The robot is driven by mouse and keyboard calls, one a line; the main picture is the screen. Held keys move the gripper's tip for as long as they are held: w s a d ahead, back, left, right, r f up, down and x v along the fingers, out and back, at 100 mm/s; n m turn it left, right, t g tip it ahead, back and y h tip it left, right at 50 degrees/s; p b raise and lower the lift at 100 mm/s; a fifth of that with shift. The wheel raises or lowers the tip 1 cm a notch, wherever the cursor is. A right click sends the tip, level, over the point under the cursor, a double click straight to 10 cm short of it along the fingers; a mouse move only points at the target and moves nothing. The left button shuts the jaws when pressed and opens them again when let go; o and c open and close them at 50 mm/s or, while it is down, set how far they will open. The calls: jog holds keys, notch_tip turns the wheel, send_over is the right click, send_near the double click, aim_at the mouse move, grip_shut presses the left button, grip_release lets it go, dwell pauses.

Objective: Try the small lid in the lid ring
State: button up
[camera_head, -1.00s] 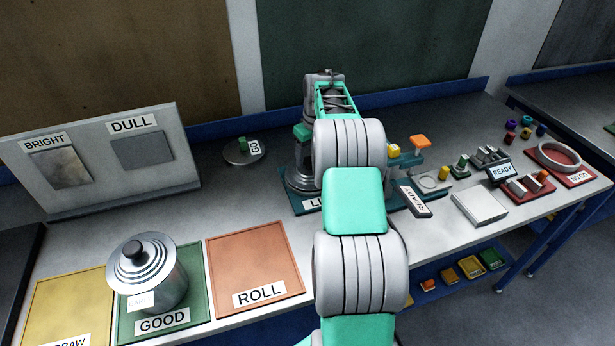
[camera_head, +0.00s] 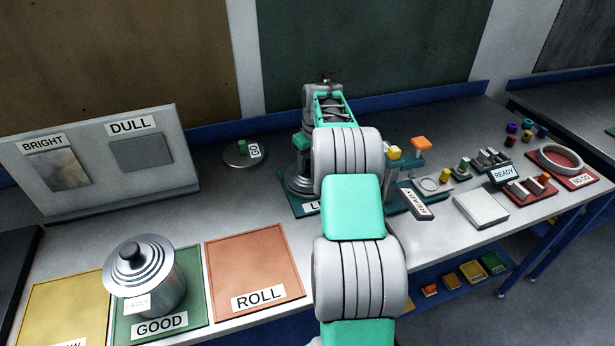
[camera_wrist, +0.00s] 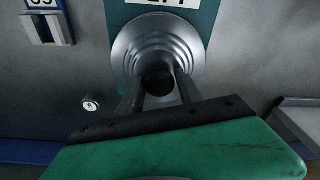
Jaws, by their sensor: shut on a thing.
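In the wrist view my gripper (camera_wrist: 158,92) is shut on the dark knob (camera_wrist: 158,80) of a silver stepped lid (camera_wrist: 157,45). The lid is over a teal mat (camera_wrist: 205,15) with a partly cut-off white label; I cannot tell whether it touches anything below. A large pale ring (camera_head: 562,157) lies on a red plate marked NO GO at the right. I cannot tell whether it is the lid ring.
A lidded silver pot (camera_head: 165,290) stands on the green GOOD mat (camera_head: 195,320). The orange ROLL mat (camera_head: 255,255) is bare. A BRIGHT/DULL board (camera_head: 90,190) stands at left. A disc marked GO (camera_head: 237,158) lies behind. A white tray (camera_head: 481,208) and small blocks are at right.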

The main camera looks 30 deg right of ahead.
aim_at(308, 161)
jog(key=shift+s+a+f, duration=0.1)
jog(key=shift+s+f, duration=0.1)
jog(key=shift+f, duration=0.25)
grip_shut()
jog(key=shift+w+r+p, duration=0.2)
jog(key=shift+r+p, duration=1.1)
jog(key=shift+r, duration=1)
jog(key=shift+f+b, duration=0.7)
jog(key=shift+f, duration=0.35)
jog(key=shift+f+b, duration=0.55)
jog(key=shift+f, duration=0.3)
jog(key=o, duration=0.7)
grip_release()
jog(key=shift+f, duration=0.1)
